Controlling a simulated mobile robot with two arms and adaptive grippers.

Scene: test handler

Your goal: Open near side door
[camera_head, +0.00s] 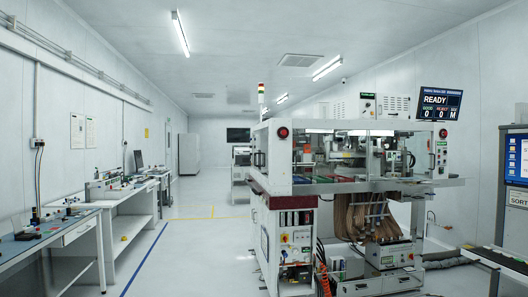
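The test handler (278,160) stands right of the middle, a white-framed machine with clear panels around its upper part. Its near face has a wide clear panel (345,182) with machinery visible behind it. A dark handle (411,160) shows toward the right of this face, and another dark handle (259,159) is on the left side panel. The upper panels look closed, but I cannot tell for sure which one is the near side door. The lower front is open, showing a control box and brown cable chains. Neither of my grippers is in view.
Workbenches (110,198) with small tools line the left wall. A blue floor line (145,258) runs along the clear aisle between them and the handler. A monitor (440,104) reads READY. A conveyor (497,262) and a screen cabinet (515,190) stand at right.

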